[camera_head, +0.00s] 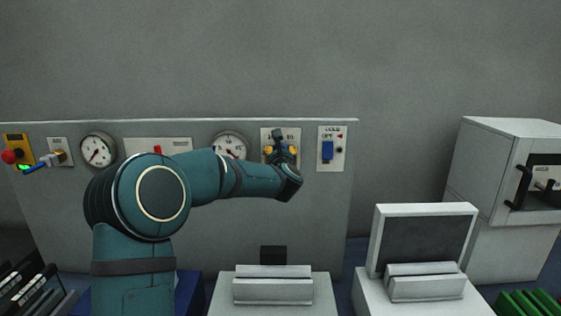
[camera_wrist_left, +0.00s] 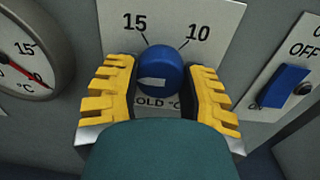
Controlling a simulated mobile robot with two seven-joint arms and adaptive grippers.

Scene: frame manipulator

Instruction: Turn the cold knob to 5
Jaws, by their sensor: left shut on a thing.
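The cold knob (camera_wrist_left: 160,68) is a round blue knob on a white plate (camera_wrist_left: 225,22) marked 15 and 10, with partly covered lettering "OLD °C" below. A white mark on the knob's face points toward the left in the left wrist view. My left gripper (camera_wrist_left: 160,84) has its yellow, toothed fingers shut on the knob, one on each side. In the head view my left gripper (camera_head: 281,150) is at the panel, in front of the knob plate (camera_head: 294,131), and hides most of the knob. The 5 mark is not visible. My right gripper is not in view.
A dial gauge (camera_wrist_left: 28,50) is left of the knob plate, and a blue OFF switch (camera_head: 328,150) is to its right. The grey panel (camera_head: 60,210) also holds another gauge (camera_head: 98,149) and a red button (camera_head: 9,157). White blocks (camera_head: 272,290) stand below.

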